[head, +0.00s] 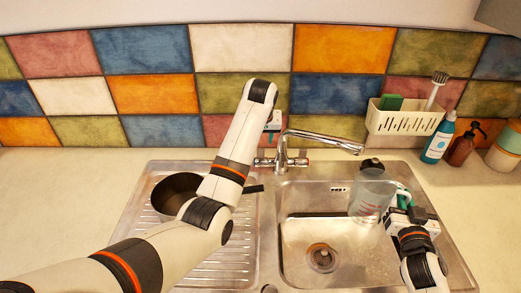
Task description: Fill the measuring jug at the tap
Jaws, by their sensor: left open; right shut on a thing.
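The clear measuring jug (370,198) with red markings and a green handle is held upright over the right part of the sink basin. Its mouth is near and below the end of the chrome tap's spout (325,141). My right gripper (402,208) is shut on the jug at its handle side. I cannot make out any stream of water or a water level in the jug. My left gripper (273,122) is open, above and behind the tap's left knob (262,162), apart from it. The tap's right knob (303,161) is in plain view.
A dark pan (173,192) stands on the drainboard (232,250), partly behind my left arm. A cream caddy (400,121) with a green sponge and brush is at the back right, with a blue bottle (438,142) and brown bottle (464,147) beside it. The basin floor (300,240) looks clear.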

